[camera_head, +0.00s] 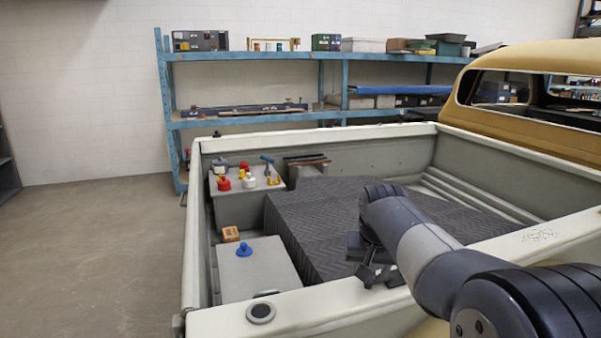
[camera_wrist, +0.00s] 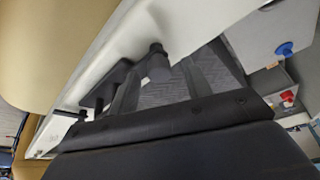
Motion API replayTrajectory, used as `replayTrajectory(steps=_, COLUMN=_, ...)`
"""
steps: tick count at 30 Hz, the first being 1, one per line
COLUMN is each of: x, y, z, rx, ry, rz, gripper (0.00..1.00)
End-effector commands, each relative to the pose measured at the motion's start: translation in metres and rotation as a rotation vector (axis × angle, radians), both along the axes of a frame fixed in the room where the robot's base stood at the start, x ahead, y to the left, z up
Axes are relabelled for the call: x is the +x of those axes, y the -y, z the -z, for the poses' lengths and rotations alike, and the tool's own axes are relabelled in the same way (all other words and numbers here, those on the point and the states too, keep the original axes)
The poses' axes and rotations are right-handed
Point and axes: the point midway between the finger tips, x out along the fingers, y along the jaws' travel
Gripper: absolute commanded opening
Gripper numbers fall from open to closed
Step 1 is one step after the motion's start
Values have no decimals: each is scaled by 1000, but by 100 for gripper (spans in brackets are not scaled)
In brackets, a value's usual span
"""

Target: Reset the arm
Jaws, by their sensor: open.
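My arm (camera_head: 430,250) reaches in from the lower right over the near wall of a truck bed. My gripper (camera_head: 372,268) hangs at its end, just inside the near wall and above the dark quilted mat (camera_head: 325,225). In the wrist view my gripper (camera_wrist: 130,82) shows two dark fingers set apart, with the pale truck wall (camera_wrist: 150,30) behind them. The gripper is open, and I see nothing held between the fingers. My dark arm link hides the lower part of the wrist view.
A blue knob-like object (camera_head: 244,249) sits on a grey box (camera_head: 262,272) in the bed, near a wooden block (camera_head: 231,234). Red, yellow and white items stand on another box (camera_head: 215,188). The tan cab (camera_head: 530,58) is at right. Blue shelves (camera_head: 240,122) stand behind.

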Motion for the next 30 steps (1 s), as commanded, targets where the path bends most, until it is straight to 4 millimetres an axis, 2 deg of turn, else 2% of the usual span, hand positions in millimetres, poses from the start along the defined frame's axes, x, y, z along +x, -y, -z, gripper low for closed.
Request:
replayTrajectory(steps=15, x=1, y=-2, z=0, rx=-2, ry=0, rz=302, gripper=47)
replayTrajectory(steps=21, x=-5, y=-5, z=-17, rx=-1, ry=2, rz=302, gripper=47)
replayTrajectory(steps=30, x=-7, y=-6, z=-20, rx=-1, ry=0, rz=301, gripper=47)
